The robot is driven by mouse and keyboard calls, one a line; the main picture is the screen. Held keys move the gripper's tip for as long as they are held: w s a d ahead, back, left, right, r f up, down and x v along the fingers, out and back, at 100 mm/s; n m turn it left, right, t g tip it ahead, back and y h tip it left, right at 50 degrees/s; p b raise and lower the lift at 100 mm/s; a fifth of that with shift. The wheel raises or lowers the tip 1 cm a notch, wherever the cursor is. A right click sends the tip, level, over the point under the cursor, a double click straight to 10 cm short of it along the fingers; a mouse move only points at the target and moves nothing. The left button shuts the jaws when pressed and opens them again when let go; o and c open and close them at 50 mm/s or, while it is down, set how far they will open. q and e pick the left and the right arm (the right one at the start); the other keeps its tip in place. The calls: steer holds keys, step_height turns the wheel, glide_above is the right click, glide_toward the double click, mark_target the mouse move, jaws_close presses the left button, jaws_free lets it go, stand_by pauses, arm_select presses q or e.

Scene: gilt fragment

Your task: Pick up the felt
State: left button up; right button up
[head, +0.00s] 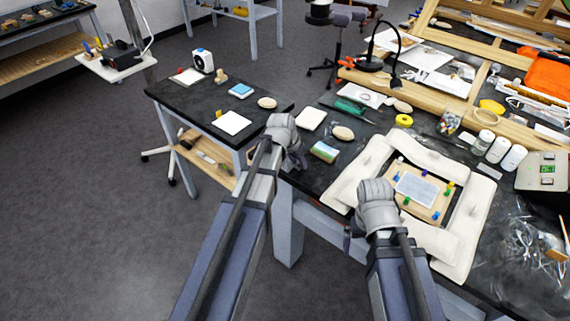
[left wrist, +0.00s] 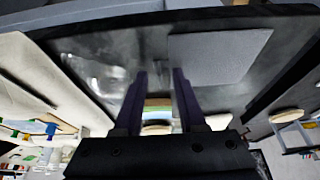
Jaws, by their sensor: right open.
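A flat dark grey square, which looks like the felt (left wrist: 218,55), lies on the black bench top near its edge in the left wrist view. In the head view I cannot make it out; my left arm seems to cover that spot. My left gripper (left wrist: 160,74) has its two fingers apart with nothing between them, and the square is beside them to the right in that view. In the head view my left gripper (head: 297,160) is over the bench's left front corner. My right gripper (head: 350,236) is open, by the front of the white padded frame; its fingertips are mostly hidden.
A green-blue block (head: 324,151) and an oval pale piece (head: 343,133) lie just beyond my left gripper. White padded cushions (head: 468,232) surround a wooden board (head: 425,200) on the right. A lower side table (head: 200,100) stands left across a gap.

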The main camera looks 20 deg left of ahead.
arm_select(q)
jaws_close()
stand_by(0.6)
